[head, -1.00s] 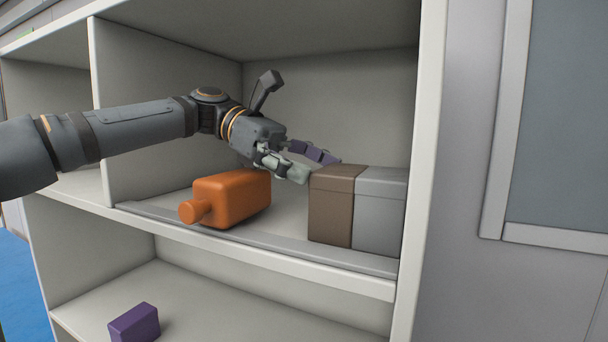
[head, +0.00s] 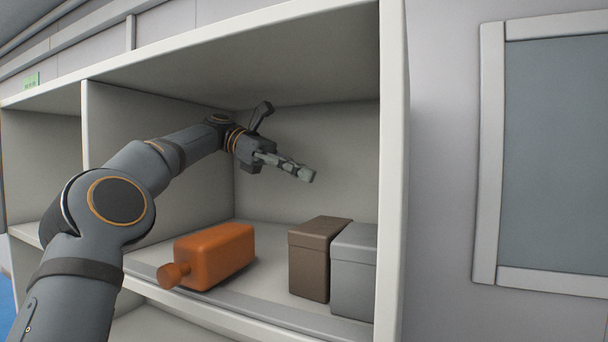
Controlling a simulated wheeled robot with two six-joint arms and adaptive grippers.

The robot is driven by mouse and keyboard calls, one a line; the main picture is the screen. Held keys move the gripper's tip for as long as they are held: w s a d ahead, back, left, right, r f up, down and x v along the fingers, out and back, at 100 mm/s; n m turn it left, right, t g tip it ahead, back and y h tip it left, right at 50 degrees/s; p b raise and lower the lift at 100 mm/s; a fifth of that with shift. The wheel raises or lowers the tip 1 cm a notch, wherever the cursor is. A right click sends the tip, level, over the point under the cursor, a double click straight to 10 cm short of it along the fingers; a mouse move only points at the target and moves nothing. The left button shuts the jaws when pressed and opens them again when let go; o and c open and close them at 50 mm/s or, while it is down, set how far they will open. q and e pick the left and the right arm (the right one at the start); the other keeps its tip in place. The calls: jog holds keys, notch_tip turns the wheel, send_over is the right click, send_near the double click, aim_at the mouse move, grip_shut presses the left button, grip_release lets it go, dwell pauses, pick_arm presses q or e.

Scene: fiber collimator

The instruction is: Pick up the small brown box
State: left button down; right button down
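The small brown box (head: 316,262) stands upright on the upper shelf, towards its right side, close beside a grey box (head: 354,270). My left gripper (head: 306,175) is in the air inside the compartment, above and apart from the brown box. Its fingers point right and overlap in this view, so I cannot tell how far apart they are. Nothing shows held in them. My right gripper is not in view.
An orange bottle (head: 214,257) lies on its side on the shelf, left of the boxes. The compartment's right wall (head: 392,170) stands close to the grey box. Bare shelf shows between bottle and brown box.

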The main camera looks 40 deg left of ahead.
pick_arm(q)
jog(key=shift+c, duration=2.1)
grip_release()
jog(key=shift+s, duration=0.1)
